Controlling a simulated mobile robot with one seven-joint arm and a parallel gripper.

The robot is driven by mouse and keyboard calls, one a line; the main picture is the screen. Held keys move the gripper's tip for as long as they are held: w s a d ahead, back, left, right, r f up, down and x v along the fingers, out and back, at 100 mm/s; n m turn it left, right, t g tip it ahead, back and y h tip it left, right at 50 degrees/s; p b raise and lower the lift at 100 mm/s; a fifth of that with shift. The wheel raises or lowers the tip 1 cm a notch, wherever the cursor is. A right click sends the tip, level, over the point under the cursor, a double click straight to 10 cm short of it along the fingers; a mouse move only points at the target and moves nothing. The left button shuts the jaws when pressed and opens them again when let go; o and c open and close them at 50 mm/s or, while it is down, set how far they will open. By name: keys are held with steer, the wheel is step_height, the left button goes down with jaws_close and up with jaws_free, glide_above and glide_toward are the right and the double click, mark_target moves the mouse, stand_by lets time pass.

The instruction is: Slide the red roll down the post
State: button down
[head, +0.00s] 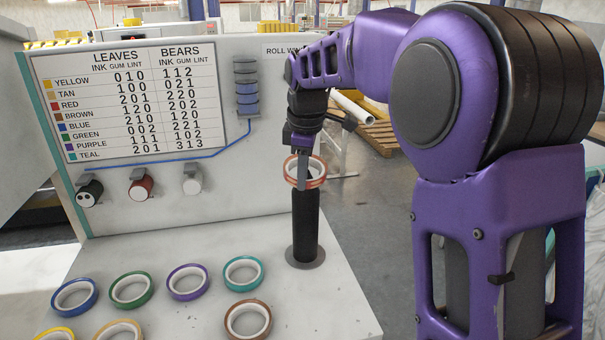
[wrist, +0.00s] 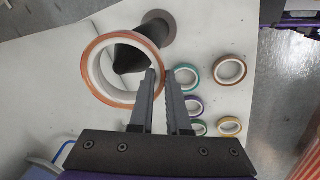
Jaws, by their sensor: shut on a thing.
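The red roll (head: 289,171), an orange-red tape ring with a white core, is held up at the top of the dark upright post (head: 305,225). My gripper (head: 302,182) points down and is shut on one side of the ring's wall. In the wrist view the fingers (wrist: 160,73) pinch the right side of the roll (wrist: 106,95). The post (wrist: 128,57) shows through and beyond the ring's hole there. The roll looks just above the post's top; I cannot tell whether the tip is inside it. The post stands on a round grey base (head: 305,257).
Several other rolls lie on the pale bench (head: 325,305), among them teal (head: 228,281), purple (head: 173,291), green (head: 117,301), blue (head: 60,306) and brown (head: 231,332). A panel with a chart (head: 125,90) and knobs stands behind. The bench around the post's base is clear.

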steer(key=c, duration=0.8)
jaws_free()
steer(key=s+r+p, duration=0.3)
steer(key=r, duration=1.4)
steer(key=shift+s+d, duration=0.2)
steer(key=shift+d, duration=0.15)
steer(key=shift+w, duration=0.1)
